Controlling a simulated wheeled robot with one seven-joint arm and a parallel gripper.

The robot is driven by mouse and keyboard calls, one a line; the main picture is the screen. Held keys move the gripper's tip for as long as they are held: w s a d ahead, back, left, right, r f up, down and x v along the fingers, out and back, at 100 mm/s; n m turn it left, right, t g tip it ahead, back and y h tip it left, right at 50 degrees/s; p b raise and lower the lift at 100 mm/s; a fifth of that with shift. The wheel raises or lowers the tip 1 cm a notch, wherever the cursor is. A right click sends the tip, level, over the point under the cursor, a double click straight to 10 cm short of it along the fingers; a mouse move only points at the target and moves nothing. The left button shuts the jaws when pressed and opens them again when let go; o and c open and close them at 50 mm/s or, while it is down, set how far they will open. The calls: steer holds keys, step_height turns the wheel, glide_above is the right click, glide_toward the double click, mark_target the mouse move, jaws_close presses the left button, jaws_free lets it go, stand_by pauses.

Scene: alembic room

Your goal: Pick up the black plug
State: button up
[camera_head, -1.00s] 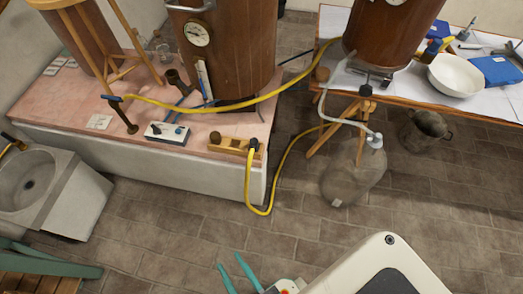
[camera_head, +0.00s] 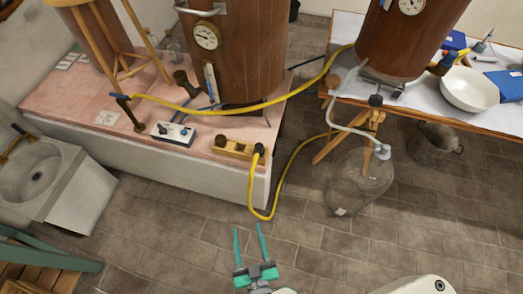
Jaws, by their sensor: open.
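A black plug (camera_head: 258,149) sits at the right end of a wooden block (camera_head: 234,148) on the front right corner of the pink counter. A yellow hose (camera_head: 254,193) runs down from it over the counter's front edge. My gripper (camera_head: 248,228) has two teal fingers standing apart with nothing between them. It is over the floor in front of the counter, below the plug in the picture and apart from it.
The pink-topped counter (camera_head: 60,97) carries a control box (camera_head: 173,134) and a large copper-brown vessel (camera_head: 240,60). A glass carboy (camera_head: 358,182) stands on the floor at right. A stone sink (camera_head: 48,180) is at left. The tiled floor between them is clear.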

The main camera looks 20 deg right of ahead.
steer(key=w+d+f+m+h, duration=0.1)
steer(key=w+d+f, duration=0.1)
steer(key=w+f, duration=0.3)
steer(key=w+d+f+h, duration=0.1)
steer(key=w+d+f, duration=0.15)
steer(key=w, duration=0.45)
steer(key=m+h, duration=0.2)
glide_toward(259, 152)
steer(key=w+d+f, duration=0.2)
steer(key=w+f, duration=0.2)
steer(key=w, duration=0.2)
steer(key=shift+t, duration=0.4)
steer(key=shift+r+x, duration=0.2)
steer(key=shift+x, duration=2.3)
steer(key=shift+r+x, duration=0.15)
steer(key=shift+x, duration=2.4)
steer(key=shift+d, duration=0.1)
steer(key=c, duration=0.9)
